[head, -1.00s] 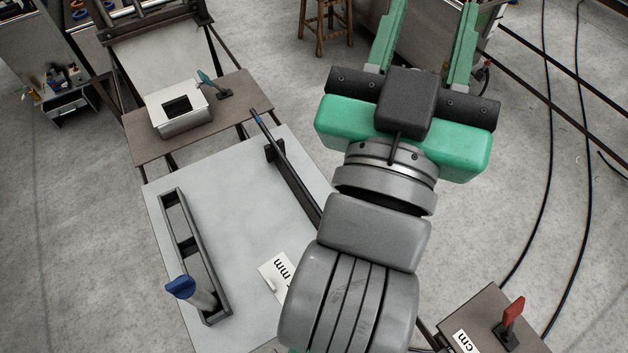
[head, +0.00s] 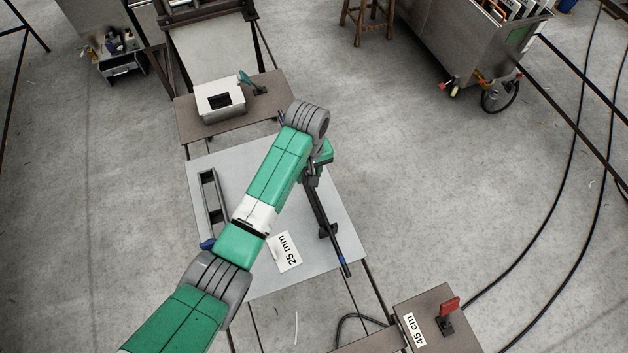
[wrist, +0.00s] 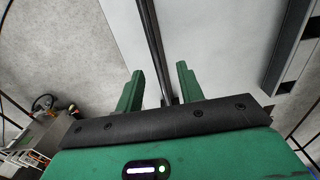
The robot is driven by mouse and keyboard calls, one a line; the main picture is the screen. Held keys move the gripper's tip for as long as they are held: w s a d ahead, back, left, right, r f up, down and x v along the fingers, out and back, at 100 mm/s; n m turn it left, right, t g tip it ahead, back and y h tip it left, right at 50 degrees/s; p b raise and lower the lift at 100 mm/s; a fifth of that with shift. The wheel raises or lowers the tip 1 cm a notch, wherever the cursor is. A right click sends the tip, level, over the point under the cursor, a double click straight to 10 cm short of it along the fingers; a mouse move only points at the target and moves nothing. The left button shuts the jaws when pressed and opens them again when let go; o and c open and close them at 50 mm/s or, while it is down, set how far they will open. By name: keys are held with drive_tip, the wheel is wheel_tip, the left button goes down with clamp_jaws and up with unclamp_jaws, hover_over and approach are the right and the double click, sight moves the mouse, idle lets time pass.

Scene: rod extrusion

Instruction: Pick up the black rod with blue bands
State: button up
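The black rod (head: 320,212) lies across the right side of the light grey plate (head: 225,165), resting on a black holder (head: 327,231). A blue band (head: 342,260) shows near its lower end in the head view. My gripper (head: 312,172) is down at the far part of the rod; my arm partly hides it and the rod's far end. In the wrist view, the two green fingers of my gripper (wrist: 159,70) are apart, and the rod (wrist: 151,35) runs between them. Gaps show on both sides of the rod. No blue band shows in the wrist view.
A grey slotted rack (head: 211,205) stands left on the plate, with a blue-handled thing (head: 208,244) by its near end. A "25 mm" label (head: 287,252) lies between. A metal box (head: 220,100) is behind. A red lever (head: 447,306) stands front right.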

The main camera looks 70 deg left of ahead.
drive_tip(key=f, duration=0.5)
drive_tip(key=shift+w+f, duration=0.15)
drive_tip(key=shift+w, duration=0.2)
drive_tip(key=shift+c, duration=0.5)
clamp_jaws()
